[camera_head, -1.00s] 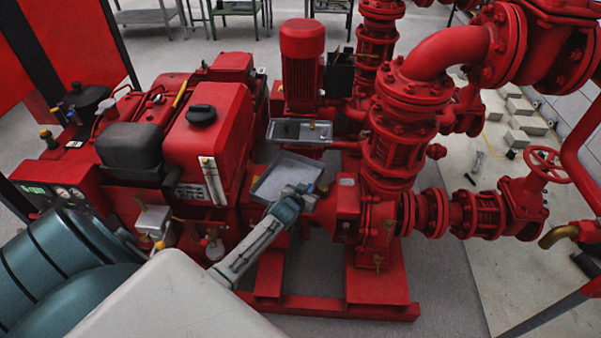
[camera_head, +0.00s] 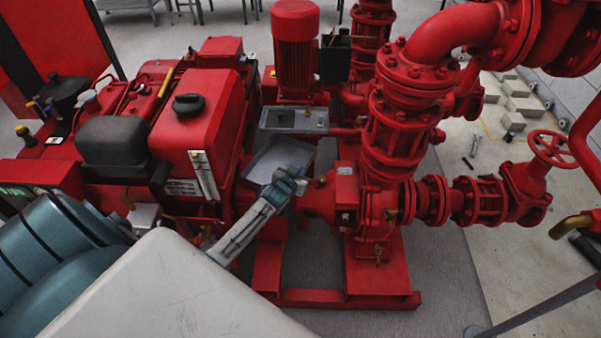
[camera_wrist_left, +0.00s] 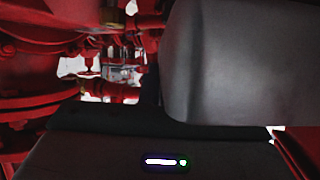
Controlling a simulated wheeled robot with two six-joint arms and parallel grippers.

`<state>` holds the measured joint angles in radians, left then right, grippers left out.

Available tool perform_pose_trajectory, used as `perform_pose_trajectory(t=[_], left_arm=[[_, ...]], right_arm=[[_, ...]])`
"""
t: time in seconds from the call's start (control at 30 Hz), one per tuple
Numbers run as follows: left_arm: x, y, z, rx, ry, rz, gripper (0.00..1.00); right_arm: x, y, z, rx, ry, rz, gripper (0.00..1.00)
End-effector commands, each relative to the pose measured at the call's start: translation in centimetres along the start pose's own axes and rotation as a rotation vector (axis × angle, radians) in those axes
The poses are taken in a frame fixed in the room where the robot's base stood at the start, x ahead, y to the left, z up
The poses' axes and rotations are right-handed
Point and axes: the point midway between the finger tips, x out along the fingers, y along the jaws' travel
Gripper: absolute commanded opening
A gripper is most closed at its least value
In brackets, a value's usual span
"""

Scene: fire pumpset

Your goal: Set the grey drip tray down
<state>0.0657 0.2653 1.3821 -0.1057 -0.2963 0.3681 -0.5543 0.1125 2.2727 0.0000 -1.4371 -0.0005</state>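The grey drip tray (camera_head: 272,158) is a shallow light-grey tray between the red engine and the red pump. My left gripper (camera_head: 292,183) is at its near edge and appears shut on it, though the fingertips are partly hidden. In the left wrist view a large grey surface with a rounded corner, apparently the tray (camera_wrist_left: 240,65), fills the upper right close to the camera. I cannot tell whether the tray touches anything beneath it. My right gripper is not in view.
A grey box-like top (camera_head: 294,120) lies just behind the tray. The red engine (camera_head: 204,125) stands to the left, and the red pump and its pipework (camera_head: 388,145) to the right. The red base frame (camera_head: 345,298) runs below; grey floor is free in front.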

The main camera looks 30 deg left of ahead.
Motion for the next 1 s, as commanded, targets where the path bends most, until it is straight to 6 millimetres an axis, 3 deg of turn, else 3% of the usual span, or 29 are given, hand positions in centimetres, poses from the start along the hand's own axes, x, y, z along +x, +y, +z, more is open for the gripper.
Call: perform_pose_trajectory(t=[0.33,0.4,0.47,0.8,1.0], left_arm=[[0.1,0.0,0.1,0.0,0.001,0.0,0.0],[0.1,0.0,0.2,-0.001,-0.002,0.0,0.16],[0.1,0.0,0.2,-0.001,-0.002,0.0,0.24],[0.0,0.0,-0.1,-0.001,-0.001,0.0,0.24],[-2.9,0.0,0.0,0.002,-0.002,0.0,0.24]], right_arm=[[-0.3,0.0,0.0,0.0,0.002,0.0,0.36],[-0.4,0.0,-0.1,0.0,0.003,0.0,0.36],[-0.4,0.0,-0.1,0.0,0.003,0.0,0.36],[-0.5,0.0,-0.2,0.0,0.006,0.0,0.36],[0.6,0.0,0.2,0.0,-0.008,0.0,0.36]])
